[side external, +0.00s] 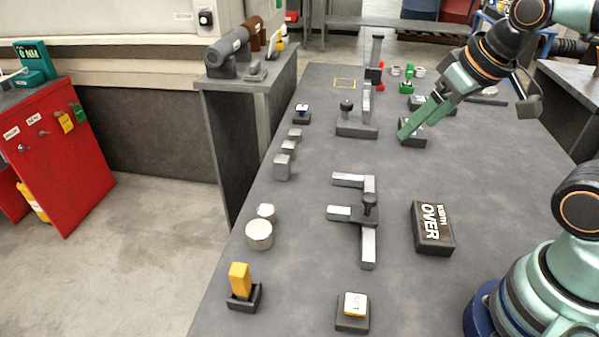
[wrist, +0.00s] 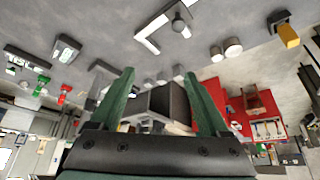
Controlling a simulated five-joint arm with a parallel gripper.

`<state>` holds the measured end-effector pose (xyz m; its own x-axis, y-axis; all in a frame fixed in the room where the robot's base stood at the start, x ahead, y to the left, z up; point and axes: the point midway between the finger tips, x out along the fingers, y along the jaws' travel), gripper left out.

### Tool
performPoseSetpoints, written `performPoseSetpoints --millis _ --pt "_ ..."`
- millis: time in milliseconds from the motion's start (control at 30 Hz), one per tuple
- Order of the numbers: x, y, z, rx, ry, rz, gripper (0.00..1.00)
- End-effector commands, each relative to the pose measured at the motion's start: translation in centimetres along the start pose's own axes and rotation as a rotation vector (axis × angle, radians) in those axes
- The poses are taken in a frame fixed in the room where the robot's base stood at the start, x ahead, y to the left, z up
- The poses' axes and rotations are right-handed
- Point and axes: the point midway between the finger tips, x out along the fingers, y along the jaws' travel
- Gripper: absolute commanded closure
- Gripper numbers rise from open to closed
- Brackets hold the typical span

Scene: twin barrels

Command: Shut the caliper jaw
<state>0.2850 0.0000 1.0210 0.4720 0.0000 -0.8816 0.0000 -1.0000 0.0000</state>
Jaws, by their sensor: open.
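The grey caliper (side external: 368,245) lies flat on the bench, with a long beam and two pale jaws pointing left. The fixed jaw (side external: 348,180) is at the far end. The sliding jaw (side external: 342,213), with a dark knob (side external: 370,202) beside it, stands apart from it with a clear gap. In the wrist view the caliper (wrist: 150,44) is at the top middle, beyond my fingertips. My gripper (side external: 404,134) is further back and to the right of the caliper, near a dark block. Its green fingers (wrist: 158,85) are spread and empty in the wrist view.
A dark block (side external: 414,141) is at my fingertips; contact is unclear. A knobbed fixture (side external: 357,129) stands behind the caliper. A black "OVER" box (side external: 433,228) lies right. Pale cylinders (side external: 259,236) and small blocks (side external: 282,166) line the left. Bare bench surrounds the caliper.

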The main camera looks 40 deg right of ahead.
Motion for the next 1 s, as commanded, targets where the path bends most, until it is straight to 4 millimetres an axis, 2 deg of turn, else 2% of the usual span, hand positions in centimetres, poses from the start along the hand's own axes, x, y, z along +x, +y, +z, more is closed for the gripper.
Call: performPoseSetpoints --millis 133,167,200,367,800,1000 --pt "0.0 0.0 0.0 0.000 0.000 0.000 0.21" --pt "0.0 0.0 0.0 0.000 0.000 0.000 0.28" --pt "0.0 0.0 0.0 -0.001 -0.001 0.000 0.31" --pt "0.5 -0.3 -0.3 -0.029 -0.050 -0.006 0.31" --pt "5.4 -3.0 -2.0 -0.249 -0.402 -0.059 0.31" --pt "6.9 -3.7 -2.0 -0.301 -0.479 -0.075 0.31"
